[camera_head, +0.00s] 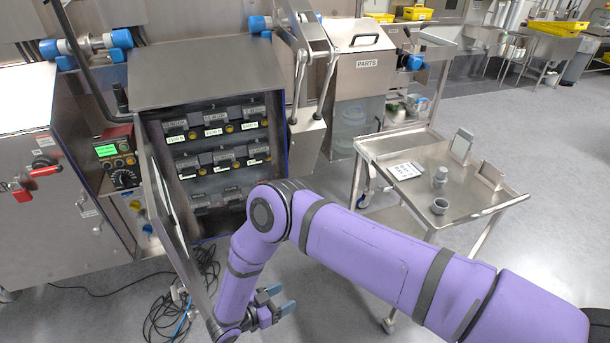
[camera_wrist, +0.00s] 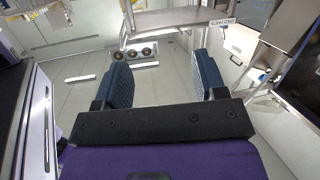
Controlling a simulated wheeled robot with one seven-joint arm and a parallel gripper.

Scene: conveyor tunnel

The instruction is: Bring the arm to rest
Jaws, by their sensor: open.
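My purple arm stretches across the lower part of the head view and bends down at its elbow. My gripper (camera_head: 282,302) hangs low at the bottom centre, in front of the open cabinet and close to its door. In the wrist view my gripper (camera_wrist: 159,82) shows two dark blue padded fingers wide apart. Nothing is between them.
An open cabinet (camera_head: 273,155) holds rows of labelled modules; its door (camera_head: 172,235) stands open beside my forearm. A steel cart (camera_head: 460,207) with small items stands to the right. Cables (camera_head: 200,270) lie on the floor at left. Open floor lies at far right.

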